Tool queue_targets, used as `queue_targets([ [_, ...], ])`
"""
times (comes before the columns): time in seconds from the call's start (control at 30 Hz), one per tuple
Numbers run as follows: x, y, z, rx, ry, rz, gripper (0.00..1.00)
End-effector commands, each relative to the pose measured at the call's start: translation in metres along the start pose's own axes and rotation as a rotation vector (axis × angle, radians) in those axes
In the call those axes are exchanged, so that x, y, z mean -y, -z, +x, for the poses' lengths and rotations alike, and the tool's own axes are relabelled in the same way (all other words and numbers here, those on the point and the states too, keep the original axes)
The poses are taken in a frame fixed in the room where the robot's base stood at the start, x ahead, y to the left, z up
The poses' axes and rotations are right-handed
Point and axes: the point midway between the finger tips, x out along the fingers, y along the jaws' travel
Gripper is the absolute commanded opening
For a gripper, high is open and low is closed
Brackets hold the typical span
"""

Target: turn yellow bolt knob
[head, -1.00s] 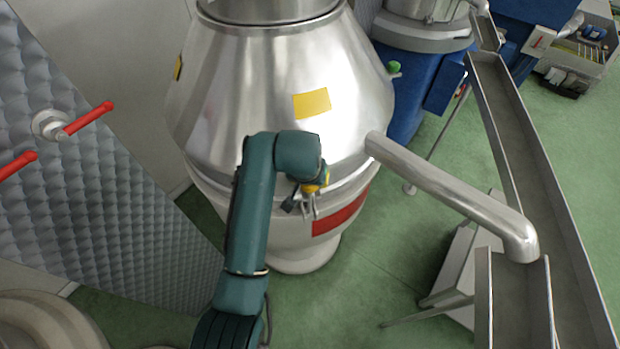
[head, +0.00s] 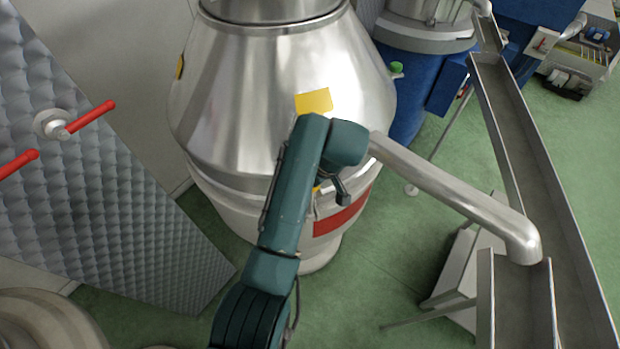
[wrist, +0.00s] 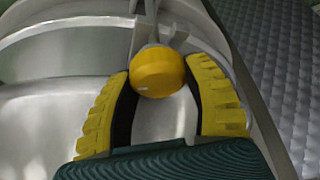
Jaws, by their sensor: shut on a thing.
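The yellow bolt knob (wrist: 157,72) is round and smooth, on a grey metal bolt fitting (wrist: 150,28) in the wrist view. My gripper (wrist: 160,76) has a black-lined yellow finger on either side of the knob and is shut on it. The right finger lies close against the knob; the left finger's tip is at its lower left side. In the head view my arm covers the knob and nearly all of the gripper. They are at the lower front of the large steel vessel (head: 235,110).
A steel pipe (head: 455,195) runs from the vessel to a long metal trough (head: 535,150) on the right. A quilted metal panel with red handles (head: 90,117) stands on the left. A yellow label (head: 314,101) and a red label (head: 340,218) are on the vessel. Green floor lies below.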

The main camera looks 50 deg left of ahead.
Motion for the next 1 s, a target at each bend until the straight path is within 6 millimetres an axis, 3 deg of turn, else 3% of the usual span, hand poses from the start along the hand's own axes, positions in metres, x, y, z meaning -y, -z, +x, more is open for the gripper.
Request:
queue_targets([
  [0.03,0.0008,-0.0059,0.0067,0.009,0.024,-0.032,0.15],
  [0.53,0.0013,-0.0067,0.0073,0.008,0.183,-0.420,0.15],
  [1.0,0.0020,-0.0063,0.0056,0.008,0.243,-0.564,0.15],
])
